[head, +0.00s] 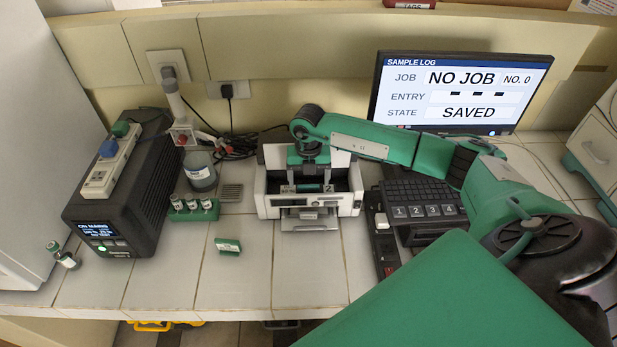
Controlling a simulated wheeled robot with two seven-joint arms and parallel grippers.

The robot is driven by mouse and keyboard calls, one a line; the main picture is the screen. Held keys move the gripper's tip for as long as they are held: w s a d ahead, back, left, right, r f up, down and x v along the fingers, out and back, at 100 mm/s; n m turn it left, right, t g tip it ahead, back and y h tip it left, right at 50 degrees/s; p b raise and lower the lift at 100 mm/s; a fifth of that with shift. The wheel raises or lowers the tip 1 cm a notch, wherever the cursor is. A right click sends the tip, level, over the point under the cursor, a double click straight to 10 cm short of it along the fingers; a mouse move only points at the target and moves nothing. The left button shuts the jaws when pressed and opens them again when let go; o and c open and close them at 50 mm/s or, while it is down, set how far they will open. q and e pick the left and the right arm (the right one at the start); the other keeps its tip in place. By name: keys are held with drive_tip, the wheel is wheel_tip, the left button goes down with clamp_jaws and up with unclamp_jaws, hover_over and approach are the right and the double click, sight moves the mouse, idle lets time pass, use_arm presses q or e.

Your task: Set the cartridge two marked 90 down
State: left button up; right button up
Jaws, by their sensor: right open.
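My right gripper (309,181) points down into the open bay of a white and black printer-like device (347,204) in the middle of the bench. Its two fingers are apart. A small dark green piece (308,187) shows low between the fingers; I cannot tell whether they touch it. Pale labels lie beside it in the bay, one reading 2. My left gripper is out of view.
A green rack with several vials (194,209) and a grey beaker (201,172) stand left of the device. A black power unit (117,205) is further left. A keyboard (422,197) and monitor (455,91) are right. The front middle tiles are clear.

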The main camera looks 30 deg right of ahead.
sight(308, 185)
wheel_tip(308, 185, up, 12)
drive_tip(key=b, duration=0.3)
drive_tip(key=shift+w, duration=0.1)
idle(0.3)
